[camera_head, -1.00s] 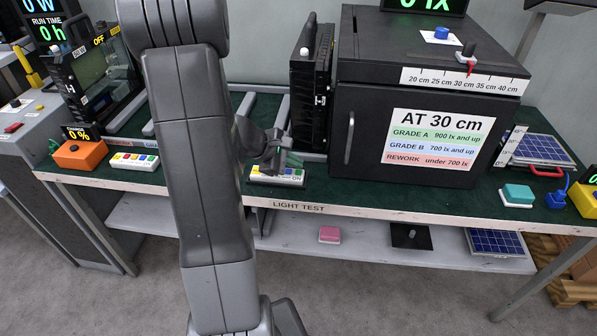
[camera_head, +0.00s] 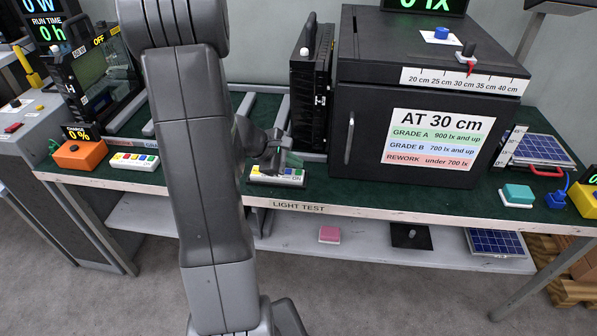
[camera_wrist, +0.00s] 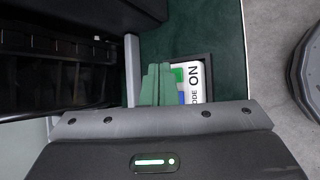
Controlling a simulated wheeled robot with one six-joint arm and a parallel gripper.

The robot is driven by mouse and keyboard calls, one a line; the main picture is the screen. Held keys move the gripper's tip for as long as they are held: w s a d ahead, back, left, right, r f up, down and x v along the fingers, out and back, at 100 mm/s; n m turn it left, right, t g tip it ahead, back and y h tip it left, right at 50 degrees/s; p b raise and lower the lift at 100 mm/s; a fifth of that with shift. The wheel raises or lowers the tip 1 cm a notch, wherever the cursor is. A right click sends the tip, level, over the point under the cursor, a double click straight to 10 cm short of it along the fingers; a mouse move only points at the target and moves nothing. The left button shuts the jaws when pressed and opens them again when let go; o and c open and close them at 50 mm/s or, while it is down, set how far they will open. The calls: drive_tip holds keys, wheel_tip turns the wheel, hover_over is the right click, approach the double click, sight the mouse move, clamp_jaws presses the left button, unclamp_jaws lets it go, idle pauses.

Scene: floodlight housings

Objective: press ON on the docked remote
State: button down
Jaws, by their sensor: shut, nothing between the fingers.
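The docked remote (camera_head: 289,179) sits in a dark dock near the front edge of the green bench top, with a white face and coloured buttons. In the wrist view the remote (camera_wrist: 196,83) shows the word ON, part of another word, and green and blue buttons. My gripper (camera_head: 290,163) is shut and empty, just above the remote. In the wrist view the green fingertips (camera_wrist: 158,72) overlap the remote's left part and hide some of its buttons. I cannot tell whether the tips touch a button.
A black floodlight housing (camera_head: 310,90) stands upright behind the remote. The black test box (camera_head: 365,150) is to its right. A second remote (camera_head: 135,161) and an orange charger (camera_head: 80,154) lie at the left. A teal-topped block (camera_head: 517,195) is at the right.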

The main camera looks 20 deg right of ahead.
sight(294, 175)
drive_tip(key=shift+f, duration=0.2)
drive_tip(key=shift+f+b, duration=0.3)
drive_tip(key=shift+b, duration=0.35)
drive_tip(key=shift+f+b, duration=0.3)
drive_tip(key=shift+b, duration=0.15)
idle(0.6)
drive_tip(key=shift+r+p, duration=0.45)
drive_tip(key=shift+r, duration=0.35)
drive_tip(key=shift+r+p, duration=1.75)
drive_tip(key=shift+r, duration=0.75)
drive_tip(key=shift+a, duration=0.15)
